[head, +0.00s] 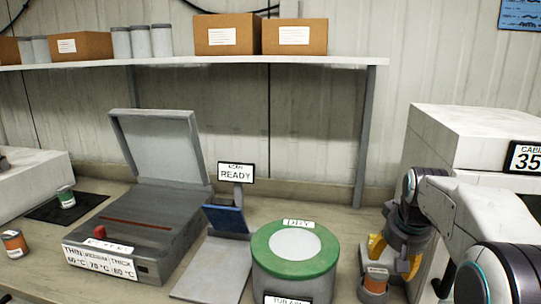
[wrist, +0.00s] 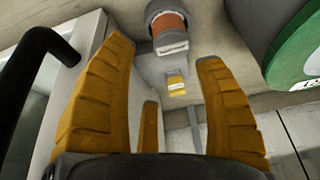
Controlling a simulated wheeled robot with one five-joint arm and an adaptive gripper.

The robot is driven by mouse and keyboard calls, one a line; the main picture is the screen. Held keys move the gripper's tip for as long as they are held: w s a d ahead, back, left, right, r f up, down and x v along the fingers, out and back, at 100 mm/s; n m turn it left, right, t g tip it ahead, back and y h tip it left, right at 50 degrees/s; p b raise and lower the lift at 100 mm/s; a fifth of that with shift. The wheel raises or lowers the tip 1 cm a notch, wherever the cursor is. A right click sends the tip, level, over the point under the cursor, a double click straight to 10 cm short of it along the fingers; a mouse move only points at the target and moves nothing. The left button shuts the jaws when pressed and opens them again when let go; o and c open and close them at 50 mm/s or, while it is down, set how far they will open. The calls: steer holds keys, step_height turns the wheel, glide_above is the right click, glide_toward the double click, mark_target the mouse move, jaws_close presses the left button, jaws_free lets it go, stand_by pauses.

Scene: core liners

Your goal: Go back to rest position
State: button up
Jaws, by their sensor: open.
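My gripper (head: 395,257) is at the right of the head view, with yellow fingers pointing down by the bench. In the wrist view my gripper (wrist: 161,56) has its fingers spread wide with nothing held between them. A small can with an orange-brown band and white label (head: 376,281) stands near the fingers. A similar can (wrist: 168,30) shows in the wrist view just beyond the fingertips, apart from them. My arm reaches in from the right edge and partly hides the bench there.
A green-rimmed DRY drum (head: 262,240) stands left of my gripper. A white cabinet (head: 450,135) is close behind my arm. An open-lidded heat sealer (head: 140,235), a READY scanner (head: 236,172), a green can (head: 66,197) and an orange can (head: 14,243) are further left. A shelf (head: 340,60) runs above.

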steer(key=s+a+f+g, duration=0.2)
steer(key=s+f, duration=0.2)
steer(key=s, duration=0.3)
steer(key=s+a+f+g, duration=0.1)
steer(key=s+a+f, duration=0.1)
steer(key=s+f, duration=0.3)
steer(key=s+a+r+n+p, duration=0.1)
steer(key=s+a+r+p, duration=0.1)
steer(key=s, duration=0.5)
steer(key=s+a+r+p, duration=0.2)
steer(key=s+r, duration=0.1)
steer(key=s, duration=0.4)
step_height(320, 180, up, 6)
steer(key=s+a+n+t+y+p, duration=0.1)
steer(key=a+t+p, duration=0.1)
steer(key=p, duration=0.1)
steer(key=shift+a, duration=0.15)
